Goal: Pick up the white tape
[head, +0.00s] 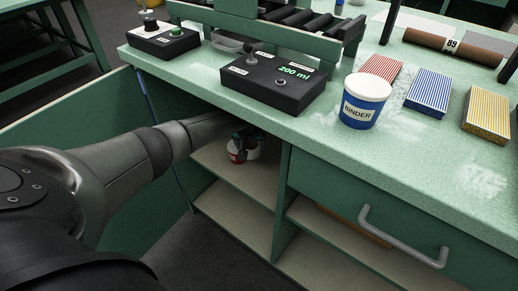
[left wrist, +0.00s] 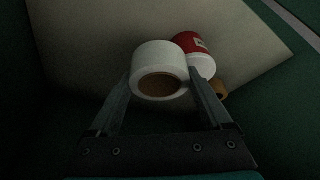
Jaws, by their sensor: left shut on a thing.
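The white tape (left wrist: 158,53), a roll with a brown core, sits between the two fingers of my left gripper (left wrist: 160,78) in the left wrist view. The fingers are shut on its sides. In the head view my left arm reaches into the open cupboard under the bench, and the left gripper (head: 243,140) is partly hidden below the benchtop edge. Whether the tape touches the shelf is hard to tell in the dark wrist view. My right gripper is not in view.
A red and white container (left wrist: 190,43) stands right behind the tape, with a brown roll (left wrist: 220,88) beside it. The cupboard shelf (head: 215,163) lies below the benchtop (head: 300,130). A black control box (head: 272,82) and a blue binder tub (head: 364,105) stand above.

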